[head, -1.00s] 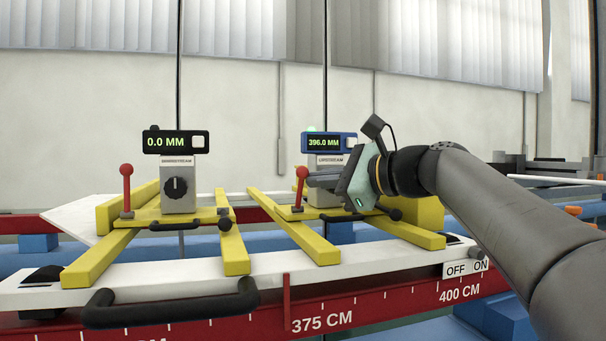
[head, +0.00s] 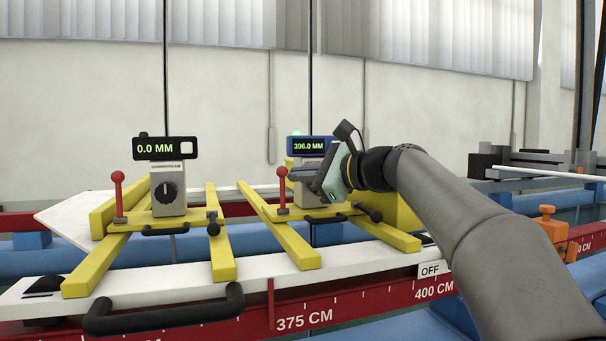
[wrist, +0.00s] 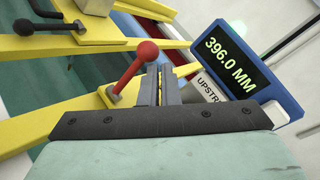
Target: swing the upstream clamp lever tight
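The upstream clamp lever (head: 282,190) has a red ball knob and stands nearly upright on the yellow upstream carriage (head: 290,243) in the head view. The upstream gauge (head: 310,147) reads 396.0 MM.
The downstream carriage (head: 225,260), with its own red-knobbed lever (head: 118,198) and a gauge (head: 165,148) reading 0.0 MM, stands to the left. A black handle (head: 160,315) is at the front.

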